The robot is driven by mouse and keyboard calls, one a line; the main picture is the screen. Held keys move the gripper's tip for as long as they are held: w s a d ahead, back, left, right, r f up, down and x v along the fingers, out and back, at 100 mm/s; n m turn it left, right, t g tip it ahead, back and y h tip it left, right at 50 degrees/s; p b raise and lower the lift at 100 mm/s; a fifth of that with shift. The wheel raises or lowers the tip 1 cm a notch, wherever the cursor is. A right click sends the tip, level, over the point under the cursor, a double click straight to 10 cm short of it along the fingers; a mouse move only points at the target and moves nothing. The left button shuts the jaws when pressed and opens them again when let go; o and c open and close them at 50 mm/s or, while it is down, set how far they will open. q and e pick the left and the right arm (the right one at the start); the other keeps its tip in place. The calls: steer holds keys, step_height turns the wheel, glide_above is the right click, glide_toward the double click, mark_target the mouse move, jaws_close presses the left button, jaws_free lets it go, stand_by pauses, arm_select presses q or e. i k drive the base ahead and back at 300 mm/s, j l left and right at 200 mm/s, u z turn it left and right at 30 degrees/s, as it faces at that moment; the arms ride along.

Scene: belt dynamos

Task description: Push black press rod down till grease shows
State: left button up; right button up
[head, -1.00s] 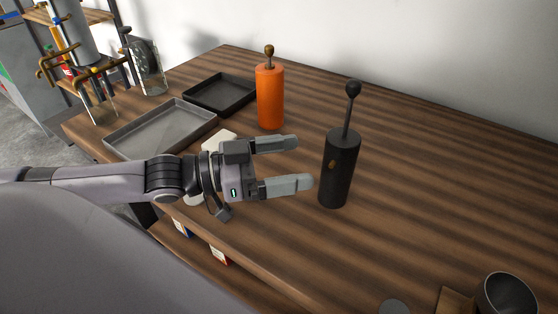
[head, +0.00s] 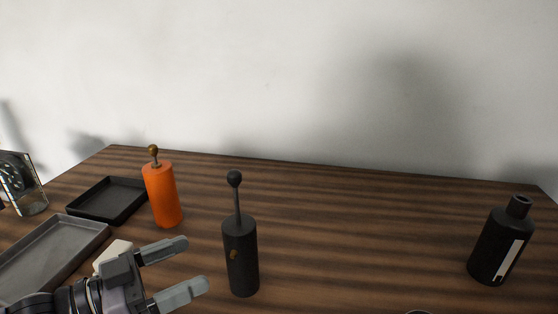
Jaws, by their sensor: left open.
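The black press (head: 241,264) stands upright on the wooden table in the middle of the head view. Its black rod (head: 237,204) with a ball knob on top sticks up well above the body. A small brownish-gold spot (head: 234,255) shows on the front of the body; I cannot tell what it is. My left gripper (head: 190,268) is open and empty, left of the black press, its fingers pointing toward the body and apart from it. My right gripper is not in view.
An orange press (head: 162,197) with a brown knob stands behind left. A black tray (head: 107,201), a grey tray (head: 46,262) and a white block (head: 112,254) lie left. A black bottle (head: 495,247) stands far right. The table between press and bottle is clear.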

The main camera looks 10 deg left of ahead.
mark_target(234, 176)
steer(key=k+j, duration=0.45)
steer(key=j, duration=0.3)
steer(key=k+j, duration=0.25)
steer(key=j, duration=0.1)
